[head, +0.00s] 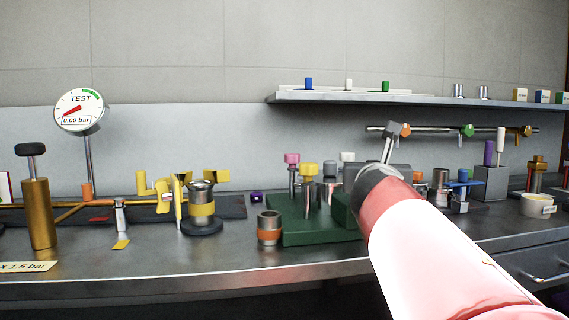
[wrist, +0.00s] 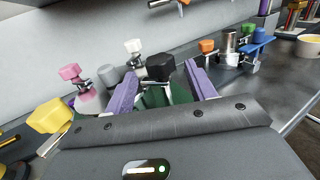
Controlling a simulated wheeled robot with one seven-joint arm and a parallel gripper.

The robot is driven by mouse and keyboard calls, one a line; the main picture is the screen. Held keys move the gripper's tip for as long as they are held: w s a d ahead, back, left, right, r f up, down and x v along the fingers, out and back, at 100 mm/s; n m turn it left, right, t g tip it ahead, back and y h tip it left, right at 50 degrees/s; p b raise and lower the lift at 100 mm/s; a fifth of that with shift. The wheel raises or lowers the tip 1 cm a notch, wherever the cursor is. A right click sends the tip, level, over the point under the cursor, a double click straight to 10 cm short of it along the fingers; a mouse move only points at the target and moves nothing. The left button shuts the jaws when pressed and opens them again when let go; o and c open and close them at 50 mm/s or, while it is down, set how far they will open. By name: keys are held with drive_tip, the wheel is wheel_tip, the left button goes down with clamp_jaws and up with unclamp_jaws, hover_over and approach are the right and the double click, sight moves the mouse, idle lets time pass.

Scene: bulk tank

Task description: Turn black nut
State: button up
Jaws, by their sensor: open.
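The black nut (wrist: 160,67) is a dark block-shaped head on a thin stem. In the wrist view it stands between the two purple fingers of my gripper (wrist: 160,72). The fingers are open, with one on each side of the nut. I cannot tell whether either finger touches it. In the head view my arm covers the place where the black nut stands, so I cannot make it out there. The green base (head: 300,233) carries several coloured knobs and partly shows behind the fingers.
Pink (wrist: 70,72), white (wrist: 133,46) and yellow (wrist: 48,116) knobs stand left of the black nut. An orange knob (wrist: 207,46) and a blue fitting (wrist: 257,40) are to the right. A shelf (head: 400,99) and rail (head: 440,129) run behind. A gauge (head: 80,110) stands at left.

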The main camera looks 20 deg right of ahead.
drive_tip(key=x, duration=0.7)
drive_tip(key=shift+a, duration=0.1)
drive_tip(key=shift+c, duration=0.4)
drive_tip(key=c, duration=0.9)
